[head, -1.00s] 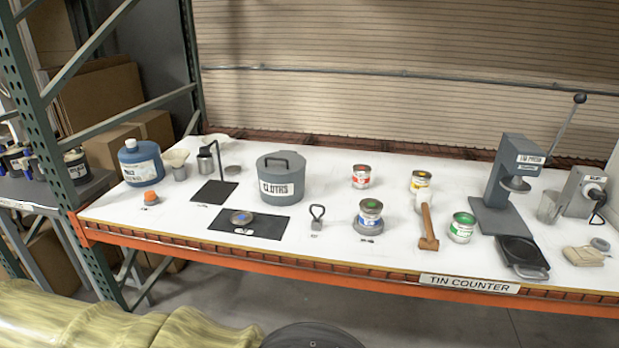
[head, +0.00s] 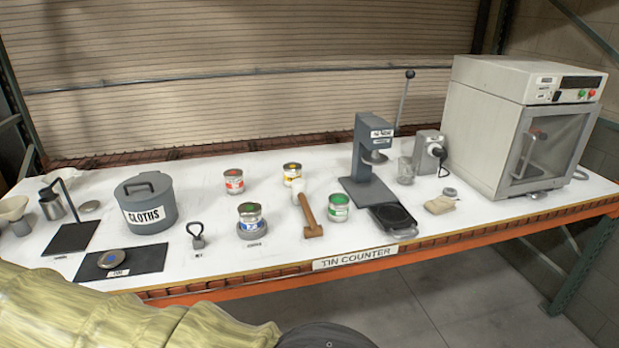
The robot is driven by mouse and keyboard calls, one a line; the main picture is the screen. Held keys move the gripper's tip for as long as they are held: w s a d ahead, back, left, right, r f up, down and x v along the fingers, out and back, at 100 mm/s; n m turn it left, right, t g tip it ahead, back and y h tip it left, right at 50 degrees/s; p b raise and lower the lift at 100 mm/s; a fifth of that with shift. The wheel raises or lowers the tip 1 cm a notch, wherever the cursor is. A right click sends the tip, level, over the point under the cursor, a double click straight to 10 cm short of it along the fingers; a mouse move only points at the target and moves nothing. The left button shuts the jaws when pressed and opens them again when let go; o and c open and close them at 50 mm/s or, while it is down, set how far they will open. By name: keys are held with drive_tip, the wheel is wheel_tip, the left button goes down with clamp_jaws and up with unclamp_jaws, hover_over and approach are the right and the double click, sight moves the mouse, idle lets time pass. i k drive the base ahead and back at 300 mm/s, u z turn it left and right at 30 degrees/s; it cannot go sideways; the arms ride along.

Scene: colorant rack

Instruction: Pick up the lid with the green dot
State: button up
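A lid with a small dot that looks green (head: 249,208) appears to sit on top of the blue-labelled tin (head: 250,226); the dot is too small to be sure. This tin stands on a low grey round base near the front of the counter. Another round lid (head: 111,259) lies on a black mat at the left, and its dot looks blue. A green-labelled tin (head: 339,208) stands to the right of the mallet; its top looks green too. My gripper is not in view.
The white counter (head: 290,255) also holds a cloths pot (head: 148,203), red-labelled (head: 233,181) and yellow-labelled (head: 292,174) tins, a mallet (head: 309,220), a tin press (head: 368,165) and a large oven-like cabinet (head: 520,125).

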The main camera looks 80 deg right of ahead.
sight(249, 208)
drive_tip(key=z, duration=1.75)
